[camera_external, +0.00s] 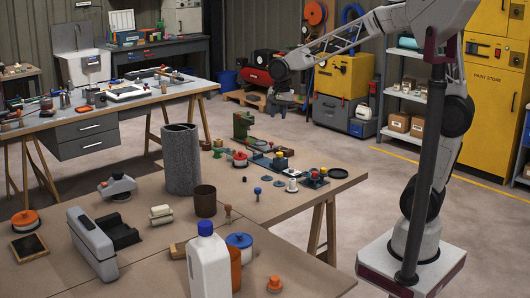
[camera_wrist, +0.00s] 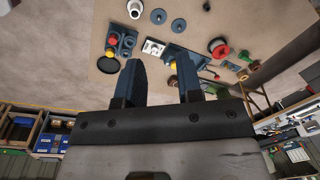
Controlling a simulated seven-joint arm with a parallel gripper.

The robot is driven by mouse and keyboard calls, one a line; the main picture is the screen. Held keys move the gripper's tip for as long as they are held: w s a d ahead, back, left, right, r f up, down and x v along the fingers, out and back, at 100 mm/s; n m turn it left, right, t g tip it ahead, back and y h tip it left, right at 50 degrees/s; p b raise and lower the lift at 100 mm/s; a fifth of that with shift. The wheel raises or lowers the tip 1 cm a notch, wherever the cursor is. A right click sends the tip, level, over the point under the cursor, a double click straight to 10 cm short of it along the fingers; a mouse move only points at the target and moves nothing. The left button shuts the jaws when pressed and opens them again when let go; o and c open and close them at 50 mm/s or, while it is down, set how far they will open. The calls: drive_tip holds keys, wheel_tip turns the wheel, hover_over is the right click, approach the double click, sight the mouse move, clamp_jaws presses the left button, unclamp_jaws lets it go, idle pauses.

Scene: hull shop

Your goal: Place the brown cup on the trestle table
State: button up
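The brown cup (camera_external: 205,201) stands upright on the near brown-topped table (camera_external: 275,204), which has wooden trestle legs, in front of a tall grey cylinder. A second table with wooden trestle legs (camera_external: 140,103) stands behind at the left; I cannot tell which one the task names. My gripper (camera_external: 287,108) is raised above the far end of the near table, well away from the cup. In the wrist view my gripper (camera_wrist: 158,60) has its two fingers apart with nothing held between them. I cannot make out the cup in the wrist view.
Small tools and fittings fill the near table's far end. The back table holds drawers, tools and papers.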

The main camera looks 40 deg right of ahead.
drive_tip(key=s+d+n, duration=0.5)
drive_tip(key=s+d, duration=0.4)
drive_tip(key=s, duration=0.4)
drive_tip(key=s+d+n+t, duration=0.1)
drive_tip(key=s+d+n, duration=0.4)
drive_tip(key=s+d, duration=0.5)
drive_tip(key=s, duration=0.4)
drive_tip(key=shift+s+f+t+h, duration=0.25)
drive_tip(key=shift+f+t+h, duration=0.05)
drive_tip(key=shift+f, duration=0.1)
